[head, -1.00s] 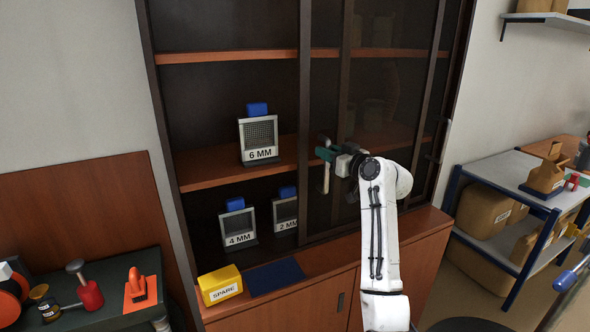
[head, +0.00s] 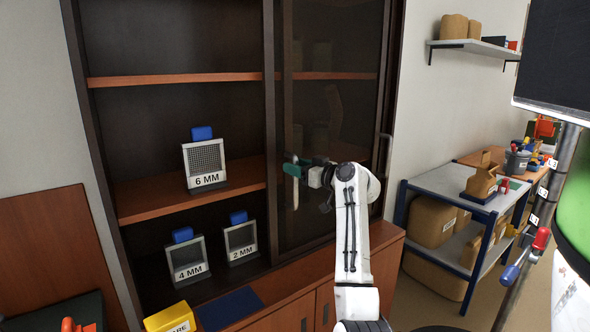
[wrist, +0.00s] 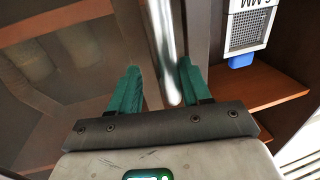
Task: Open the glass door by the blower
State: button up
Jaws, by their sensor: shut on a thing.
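The glass door (head: 320,115) stands slid to the right in the dark cabinet front, with the left bay uncovered. Its pale upright bar handle (head: 295,192) is near the door's left stile. My gripper (head: 291,169) reaches it from the right, at mid height. In the wrist view the handle (wrist: 163,40) runs between the green fingers of my gripper (wrist: 159,68), which are shut on it. My white arm hides the lower right of the door. I cannot make out a blower in these views.
Screens marked 6 MM (head: 205,164), 4 MM (head: 188,259) and 2 MM (head: 240,240) stand on the open shelves. A yellow SPARE box (head: 170,318) and a dark blue mat (head: 230,308) lie on the ledge. A blue-framed cart (head: 450,185) stands to the right.

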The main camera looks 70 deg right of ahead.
jog(key=shift+o, duration=0.8)
jog(key=shift+s+d, duration=0.4)
jog(key=shift+s, duration=0.05)
jog(key=b+v, duration=0.1)
jog(key=v, duration=0.9)
jog(key=shift+a+b, duration=0.4)
jog(key=shift+w+f, duration=0.1)
